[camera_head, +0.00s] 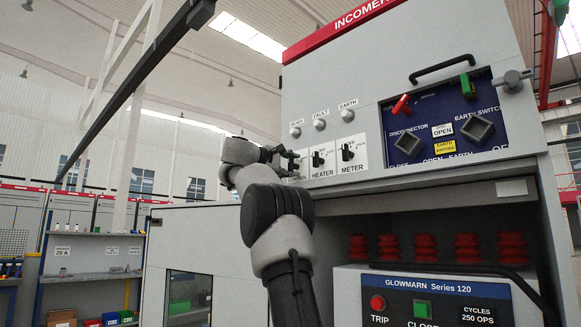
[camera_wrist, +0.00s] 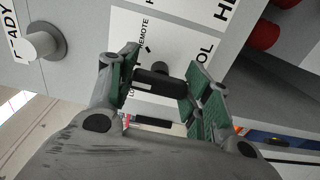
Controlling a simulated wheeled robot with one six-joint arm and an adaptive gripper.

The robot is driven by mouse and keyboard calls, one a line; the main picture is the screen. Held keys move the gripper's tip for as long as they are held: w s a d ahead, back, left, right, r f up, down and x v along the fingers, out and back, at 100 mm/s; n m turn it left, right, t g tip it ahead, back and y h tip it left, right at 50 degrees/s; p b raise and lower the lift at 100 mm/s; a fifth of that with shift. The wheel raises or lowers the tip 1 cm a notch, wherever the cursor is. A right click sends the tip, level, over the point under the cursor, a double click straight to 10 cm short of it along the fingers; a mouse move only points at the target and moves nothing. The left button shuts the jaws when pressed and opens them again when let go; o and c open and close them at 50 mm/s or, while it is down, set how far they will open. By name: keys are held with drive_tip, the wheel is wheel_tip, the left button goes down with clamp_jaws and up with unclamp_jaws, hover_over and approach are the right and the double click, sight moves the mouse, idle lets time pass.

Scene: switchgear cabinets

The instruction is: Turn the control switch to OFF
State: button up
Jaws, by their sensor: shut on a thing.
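The control switch (camera_wrist: 160,79) is a black knob on a white label plate (camera_wrist: 185,35) that reads REMOTE, part of a word starting LO, and part of CONTROL. My gripper (camera_wrist: 162,82) has its green-padded fingers on both ends of the knob's bar and is shut on it. In the head view, my gripper (camera_head: 284,159) reaches the cabinet front at the CONTROL plate (camera_head: 298,179), left of the HEATER switch. My gripper hides most of the control switch there. The OFF mark cannot be read in either view, so the switch's exact position is unclear.
The HEATER switch (camera_head: 317,159) and METER switch (camera_head: 347,152) sit close to the right. READY, FAULT (camera_head: 319,125) and EARTH lamps are above. The ready lamp (camera_wrist: 43,42) protrudes near my gripper. A lower panel (camera_head: 440,295) holds TRIP and CLOSE buttons.

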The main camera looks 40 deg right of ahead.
idle(0.5)
drive_tip(key=o, duration=1)
drive_tip(key=shift+o, duration=0.2)
drive_tip(key=a, duration=1.2)
drive_tip(key=shift+s, duration=0.45)
